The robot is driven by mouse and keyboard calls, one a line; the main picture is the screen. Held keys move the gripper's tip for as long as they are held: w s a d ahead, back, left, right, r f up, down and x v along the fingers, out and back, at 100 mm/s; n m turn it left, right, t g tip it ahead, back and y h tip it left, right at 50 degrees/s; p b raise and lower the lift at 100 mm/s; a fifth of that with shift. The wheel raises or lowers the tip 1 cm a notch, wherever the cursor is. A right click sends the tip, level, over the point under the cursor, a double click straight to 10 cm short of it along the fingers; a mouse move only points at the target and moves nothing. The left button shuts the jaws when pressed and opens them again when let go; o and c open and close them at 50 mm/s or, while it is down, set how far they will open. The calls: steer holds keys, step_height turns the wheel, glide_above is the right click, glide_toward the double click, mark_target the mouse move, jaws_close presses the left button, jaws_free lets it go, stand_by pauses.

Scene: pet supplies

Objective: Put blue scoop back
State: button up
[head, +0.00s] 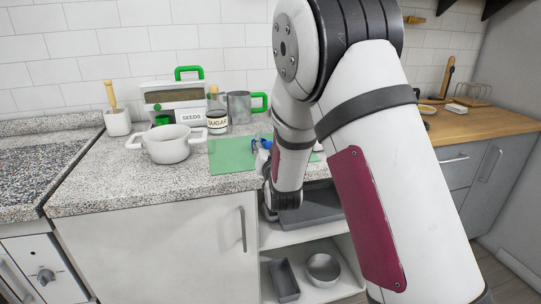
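A small blue thing (263,143), probably the blue scoop, shows at the left edge of my arm. It appears to be over or on the green mat (231,156), and most of it is hidden behind my arm. My arm reaches down across the middle of the head view. I cannot make out my gripper's fingers; they are hidden behind my arm links.
A white two-handled pot (168,146), a SUGAR jar (217,123), a metal cup with green handle (240,108) and a white crock (117,123) stand on the speckled counter (105,190). Below, an open shelf holds a metal bowl (323,269) and dark trays.

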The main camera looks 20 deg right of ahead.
steer(key=s+a, duration=0.1)
steer(key=s, duration=1)
steer(key=shift+s, duration=0.15)
